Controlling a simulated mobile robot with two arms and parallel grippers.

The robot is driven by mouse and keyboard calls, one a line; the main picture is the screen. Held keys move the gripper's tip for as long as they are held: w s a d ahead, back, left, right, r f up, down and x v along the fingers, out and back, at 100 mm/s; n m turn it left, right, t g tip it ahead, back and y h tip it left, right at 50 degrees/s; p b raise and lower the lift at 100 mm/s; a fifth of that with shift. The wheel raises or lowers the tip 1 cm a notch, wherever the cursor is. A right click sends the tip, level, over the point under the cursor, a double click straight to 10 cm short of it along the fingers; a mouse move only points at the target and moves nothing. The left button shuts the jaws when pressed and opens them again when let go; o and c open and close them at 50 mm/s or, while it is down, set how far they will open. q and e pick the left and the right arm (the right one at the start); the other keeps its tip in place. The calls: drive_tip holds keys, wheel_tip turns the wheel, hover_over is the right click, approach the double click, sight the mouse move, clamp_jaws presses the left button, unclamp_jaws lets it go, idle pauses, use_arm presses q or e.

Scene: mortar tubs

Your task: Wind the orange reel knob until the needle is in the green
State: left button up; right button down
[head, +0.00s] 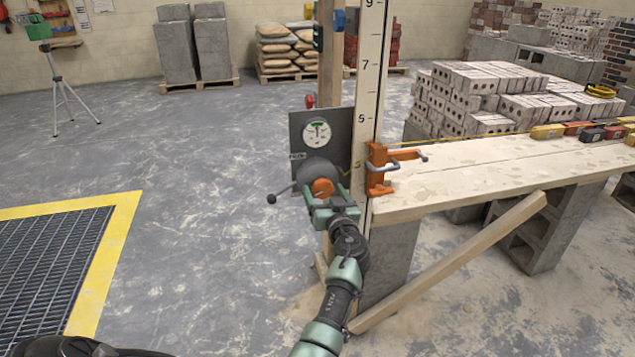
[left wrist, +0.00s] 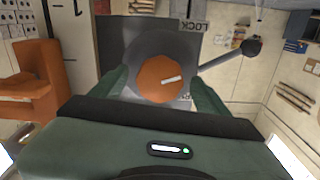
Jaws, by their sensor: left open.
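The orange reel knob (head: 323,188) sits on the front of a dark round reel on a grey plate (head: 341,125). A white round gauge (head: 317,132) with a green patch near its top is above the knob; its needle is too small to read surely. My left gripper (head: 328,198) is at the knob. In the left wrist view, its open fingers (left wrist: 160,77) stand on either side of the orange knob (left wrist: 162,84), which bears a pale line mark. Contact cannot be told. My right gripper is not in view.
A lever with a black ball (head: 271,198) sticks out left of the reel, also in the left wrist view (left wrist: 252,46). An orange clamp (head: 378,170) grips the plank bench (head: 480,165) to the right. A numbered white staff (head: 370,70) rises beside the plate.

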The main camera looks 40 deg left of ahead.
use_arm(q)
drive_tip(key=shift+w+a, duration=0.15)
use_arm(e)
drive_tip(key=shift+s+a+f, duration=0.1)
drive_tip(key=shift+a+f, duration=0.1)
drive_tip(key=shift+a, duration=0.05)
use_arm(q)
drive_tip(key=shift+r, duration=0.1)
drive_tip(key=shift+c, duration=1.2)
drive_tip(key=c, duration=1.1)
drive_tip(key=shift+c, duration=0.3)
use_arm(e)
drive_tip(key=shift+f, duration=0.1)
use_arm(q)
drive_tip(key=m+b, duration=0.1)
drive_tip(key=m, duration=0.2)
drive_tip(key=shift+m, duration=0.9)
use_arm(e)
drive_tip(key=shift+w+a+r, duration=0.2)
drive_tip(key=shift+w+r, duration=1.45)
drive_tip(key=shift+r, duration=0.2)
